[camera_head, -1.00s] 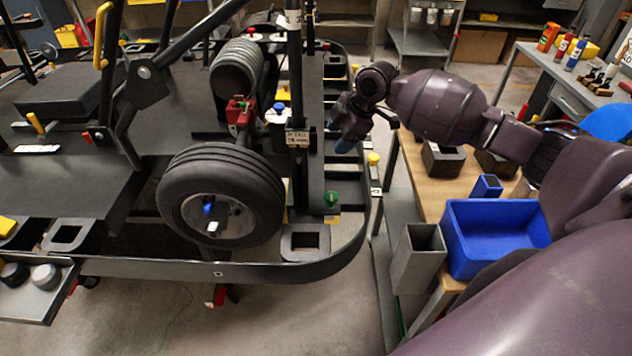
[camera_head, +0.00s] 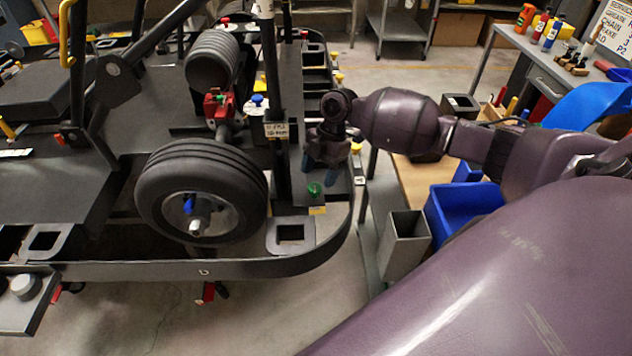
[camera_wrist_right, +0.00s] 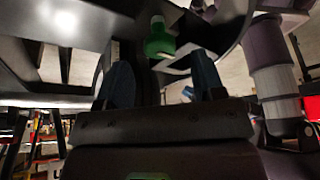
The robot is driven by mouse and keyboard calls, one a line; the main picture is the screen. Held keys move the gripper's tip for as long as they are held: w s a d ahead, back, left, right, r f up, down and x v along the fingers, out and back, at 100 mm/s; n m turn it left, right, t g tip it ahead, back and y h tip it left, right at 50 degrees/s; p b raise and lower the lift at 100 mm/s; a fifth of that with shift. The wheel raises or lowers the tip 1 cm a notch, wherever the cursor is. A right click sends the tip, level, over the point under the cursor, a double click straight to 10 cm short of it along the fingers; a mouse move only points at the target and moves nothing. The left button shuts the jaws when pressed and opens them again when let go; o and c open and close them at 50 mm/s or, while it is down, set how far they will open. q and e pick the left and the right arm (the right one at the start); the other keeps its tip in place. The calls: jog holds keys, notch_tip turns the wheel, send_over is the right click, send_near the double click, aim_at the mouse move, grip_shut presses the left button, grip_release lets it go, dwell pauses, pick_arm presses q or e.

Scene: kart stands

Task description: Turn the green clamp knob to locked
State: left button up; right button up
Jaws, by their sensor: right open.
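The green clamp knob (camera_head: 314,189) sits on the dark kart frame, right of the wheel, above a small yellow label. My right gripper (camera_head: 319,173) points down just above and behind the knob. Its blue-tipped fingers are apart and hold nothing. In the right wrist view, the green knob (camera_wrist_right: 160,40) appears beyond the fingertips, roughly in line with the gap between the right gripper's fingers (camera_wrist_right: 163,72). I see no contact with the knob. My left gripper is not in view.
The kart wheel (camera_head: 202,190) is left of the knob, and a dark upright post (camera_head: 272,110) stands close to the gripper. A grey square bin (camera_head: 404,243) and a blue bin (camera_head: 462,208) stand at the right. A yellow knob (camera_head: 356,148) is near the gripper.

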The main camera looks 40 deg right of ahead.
aim_at(315, 186)
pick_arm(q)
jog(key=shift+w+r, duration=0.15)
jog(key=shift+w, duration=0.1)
pick_arm(e)
jog(key=shift+x, duration=1.65)
jog(key=shift+c, duration=0.3)
